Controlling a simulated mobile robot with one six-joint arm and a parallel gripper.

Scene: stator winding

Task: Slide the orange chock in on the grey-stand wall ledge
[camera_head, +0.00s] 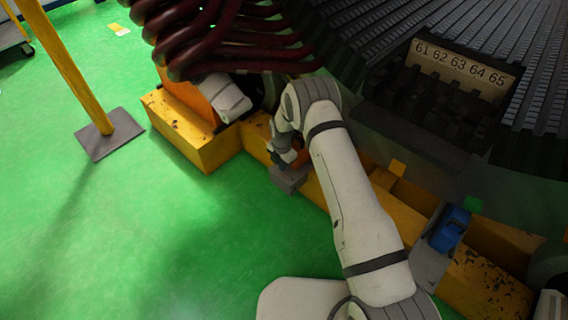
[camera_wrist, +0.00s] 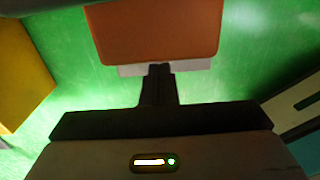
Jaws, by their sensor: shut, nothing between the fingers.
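The orange chock (camera_wrist: 155,30) fills the top middle of the wrist view, with a pale grey surface (camera_wrist: 190,66) showing under its near edge. My gripper (camera_wrist: 159,70) is shut and empty. Its fingertips are at the chock's near edge; I cannot tell whether they touch it. In the head view the chock (camera_head: 301,157) shows only in part, beside my wrist and above a small grey stand (camera_head: 288,179). My fingertips are hidden there.
A yellow base (camera_head: 193,135) runs along the stator's foot. A yellow post (camera_head: 72,75) stands at left. The green floor (camera_head: 150,235) is clear.

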